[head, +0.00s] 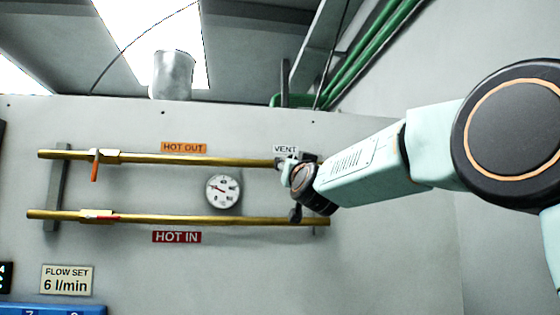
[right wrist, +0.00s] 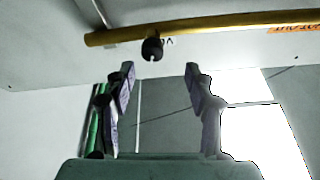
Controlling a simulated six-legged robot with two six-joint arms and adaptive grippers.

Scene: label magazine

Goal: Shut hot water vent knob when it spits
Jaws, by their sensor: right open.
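The black vent knob (right wrist: 152,47) hangs on the brass pipe (right wrist: 200,28) in the right wrist view, which shows the wall upside down. My right gripper (right wrist: 160,74) is open and empty, with its two fingertips apart and the knob just beyond the gap between them. No contact shows. In the head view my right arm reaches in from the right to the right end of the upper HOT OUT pipe (head: 200,159), beside the VENT label (head: 285,149), and largely hides the knob. I see no water or spray. My left gripper is out of view.
A lower HOT IN pipe (head: 190,219) runs below, with a round gauge (head: 223,190) between the pipes. A valve with an orange lever (head: 95,170) sits on the upper pipe at left. A FLOW SET sign (head: 67,280) is at lower left. Green pipes (head: 375,45) run overhead.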

